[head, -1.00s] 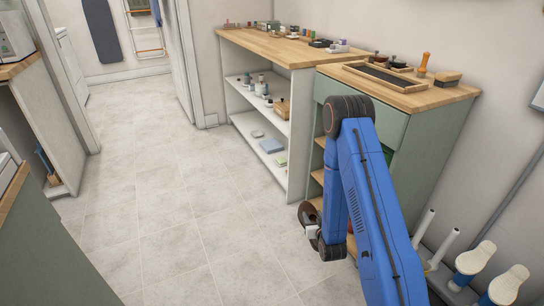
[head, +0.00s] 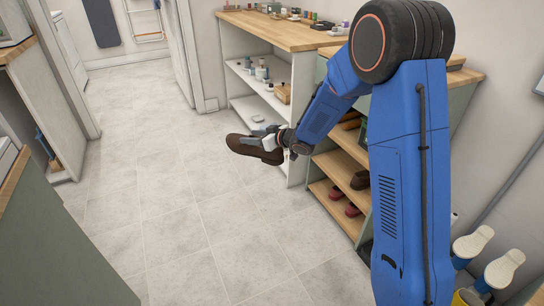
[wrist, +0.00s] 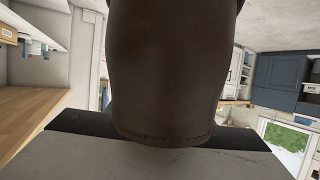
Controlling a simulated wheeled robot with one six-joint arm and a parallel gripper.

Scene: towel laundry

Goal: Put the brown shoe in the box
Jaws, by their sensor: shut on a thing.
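The brown shoe (head: 243,149) is held in the air over the tiled floor, left of the shelves, lying roughly level. My gripper (head: 262,142) is shut on it. In the wrist view the brown shoe (wrist: 172,70) fills the middle and hides much behind it. A grey gripper part (wrist: 150,160) spans the bottom of that view. A small wooden box (head: 283,93) stands on the white shelf unit, beyond the shoe. I cannot tell whether this is the task's box.
The white shelf unit (head: 240,89) holds several bottles. A low rack with wooden shelves (head: 334,198) stands right of the shoe, with red shoes (head: 338,193) on it. My arm hides part of it. The tiled floor (head: 165,215) is clear. A grey-green cabinet (head: 60,250) stands at the left.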

